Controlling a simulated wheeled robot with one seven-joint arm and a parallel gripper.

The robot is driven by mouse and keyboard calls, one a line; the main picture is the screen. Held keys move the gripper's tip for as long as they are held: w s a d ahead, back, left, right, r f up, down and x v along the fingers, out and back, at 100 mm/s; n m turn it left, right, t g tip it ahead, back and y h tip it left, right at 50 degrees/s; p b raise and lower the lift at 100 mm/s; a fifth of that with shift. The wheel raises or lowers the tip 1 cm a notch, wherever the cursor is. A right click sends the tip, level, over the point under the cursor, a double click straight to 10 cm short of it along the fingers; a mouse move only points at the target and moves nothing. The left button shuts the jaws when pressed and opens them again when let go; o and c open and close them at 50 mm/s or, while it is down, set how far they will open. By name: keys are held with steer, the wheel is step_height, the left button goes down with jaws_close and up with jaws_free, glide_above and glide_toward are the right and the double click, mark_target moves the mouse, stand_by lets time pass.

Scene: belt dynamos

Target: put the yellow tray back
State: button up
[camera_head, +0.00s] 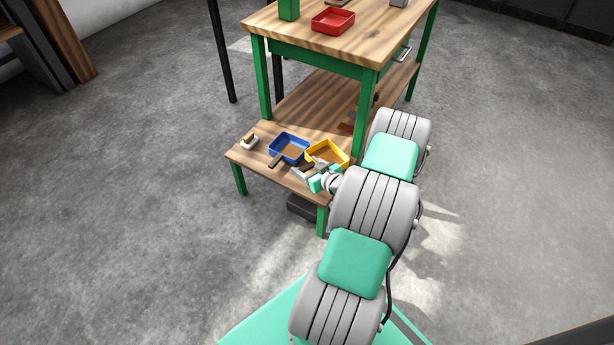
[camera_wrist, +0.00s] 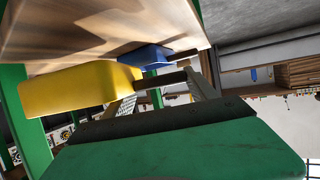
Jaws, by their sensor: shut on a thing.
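The yellow tray (camera_head: 343,158) is at the lower wooden shelf of the green-legged bench, near its right front corner, just right of the blue tray (camera_head: 275,149). In the wrist view the yellow tray (camera_wrist: 75,90) shows large and close against the wood, with a short dark handle (camera_wrist: 165,79) pointing at my gripper. My gripper (camera_head: 309,172) is shut on that handle; its fingers also show in the wrist view (camera_wrist: 163,84). I cannot tell whether the tray rests fully on the shelf.
The blue tray's dark handle (camera_head: 276,161) sticks out close to my gripper. A small pale thing with a brown part (camera_head: 250,141) stands on the shelf's left. A red tray (camera_head: 333,20) is on the bench top. A green bench leg (camera_head: 360,118) rises behind the yellow tray.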

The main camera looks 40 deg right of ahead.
steer(key=f+b, duration=0.1)
steer(key=f, duration=0.1)
steer(key=w+f+b, duration=0.1)
steer(key=f, duration=0.1)
steer(key=shift+d, duration=0.2)
steer(key=shift+f, duration=0.2)
steer(key=o, duration=1.7)
steer(key=shift+c, duration=0.2)
steer(key=shift+r, duration=0.15)
